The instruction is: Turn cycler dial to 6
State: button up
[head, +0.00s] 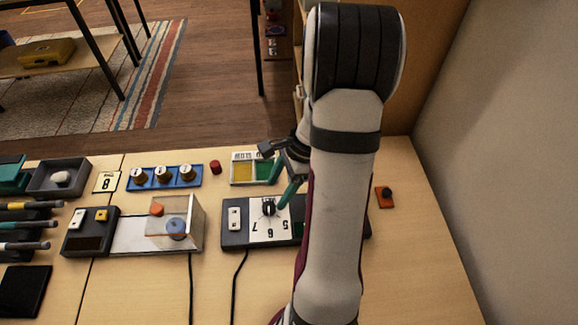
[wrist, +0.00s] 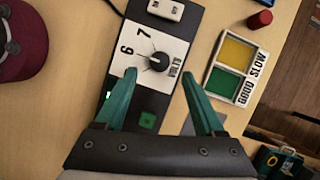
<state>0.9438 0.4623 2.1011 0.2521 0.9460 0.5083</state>
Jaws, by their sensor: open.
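The cycler (head: 235,239) is a dark box on the table with a white dial plate bearing numbers and the word VOLTS. Its black round dial (head: 269,207) also shows in the wrist view (wrist: 159,62), with the printed 7 and 6 to its left. A pale pointer line on the dial appears to face left, toward the numbers; its exact setting is hard to read. My gripper (wrist: 158,75) has teal fingers and is open, with its tips on either side of the dial and no clear contact. My arm hides the cycler's right part in the head view.
A tray with yellow and green compartments (wrist: 233,68) sits beside the cycler, near a red cylinder (wrist: 261,18). A clear-covered box (head: 190,222) and a blue holder with several knobs (head: 164,186) stand left. A small orange block (head: 384,198) lies right of my arm.

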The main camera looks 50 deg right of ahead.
jog(key=v, duration=1)
